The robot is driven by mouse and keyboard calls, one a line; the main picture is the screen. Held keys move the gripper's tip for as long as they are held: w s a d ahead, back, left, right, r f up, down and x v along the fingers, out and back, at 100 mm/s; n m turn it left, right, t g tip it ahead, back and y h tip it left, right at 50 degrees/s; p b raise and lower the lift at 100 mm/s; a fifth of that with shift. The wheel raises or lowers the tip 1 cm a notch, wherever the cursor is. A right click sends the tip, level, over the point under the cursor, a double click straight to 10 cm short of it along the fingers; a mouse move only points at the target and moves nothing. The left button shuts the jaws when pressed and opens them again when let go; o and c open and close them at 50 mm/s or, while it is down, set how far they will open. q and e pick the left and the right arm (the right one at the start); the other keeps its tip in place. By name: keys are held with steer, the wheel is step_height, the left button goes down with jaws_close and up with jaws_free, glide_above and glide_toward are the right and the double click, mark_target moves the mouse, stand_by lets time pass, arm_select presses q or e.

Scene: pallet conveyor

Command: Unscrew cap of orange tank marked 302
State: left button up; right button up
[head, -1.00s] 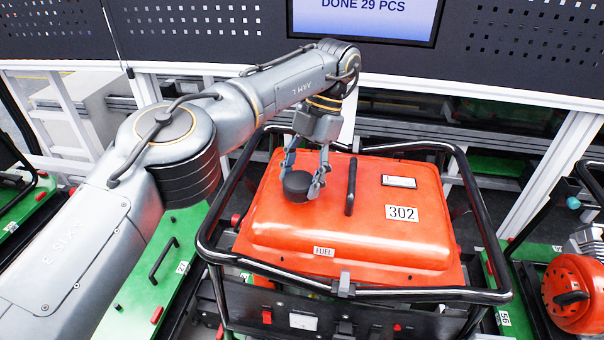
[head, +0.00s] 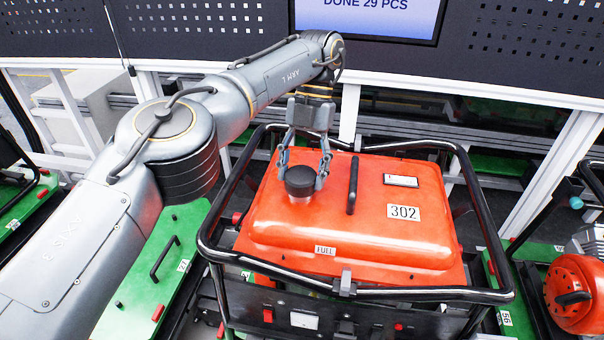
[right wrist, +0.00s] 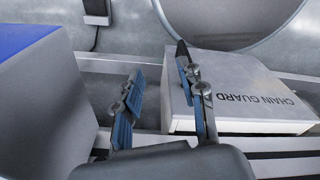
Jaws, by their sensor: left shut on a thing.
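The orange tank (head: 290,232), with a white plate reading 302 (head: 403,212), sits inside a black tubular frame in the head view. Its round black cap (head: 300,178) is at the tank's upper left. My left gripper (head: 302,181) reaches down from above, its two fingers closed on opposite sides of the cap. A dark band shows under the cap's top; I cannot tell whether the cap is clear of the tank. My right gripper (right wrist: 158,108) shows only in the right wrist view, its fingers apart with nothing between them.
A black handle (head: 352,185) stands on the tank right of the cap. The black tube frame (head: 420,294) surrounds the tank. Another orange unit (head: 572,290) is at the right. A box marked CHAIN GUARD (right wrist: 250,98) lies beside the right gripper's fingers.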

mark_target(298, 177)
arm_select(q)
steer(key=shift+a+r, duration=0.15)
steer(key=shift+r, duration=1.9)
